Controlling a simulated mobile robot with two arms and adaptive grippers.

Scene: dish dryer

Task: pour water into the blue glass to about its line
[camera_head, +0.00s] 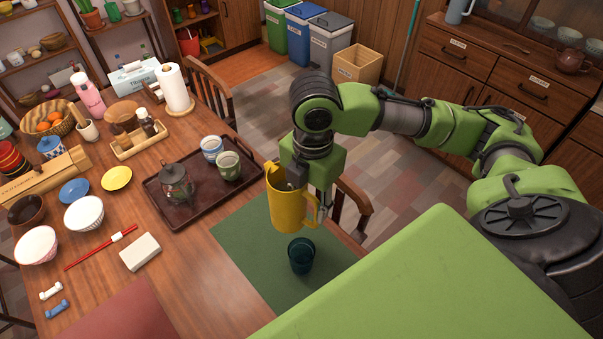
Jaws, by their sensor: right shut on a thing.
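The blue glass (301,256) stands upright on a green placemat (244,243) near the table's right side. A yellow pitcher (284,207) is held in the air just above and slightly left of the glass. It looks close to upright. My right gripper (322,208) is shut on the pitcher at its handle side; the fingers are partly hidden. The water, the pitcher's inside and any line on the glass cannot be made out. My left gripper does not show.
A dark tray (160,214) with a teapot (176,183) and two cups lies left of the placemat. A chair (352,205) stands at the table's right edge. The placemat is otherwise clear.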

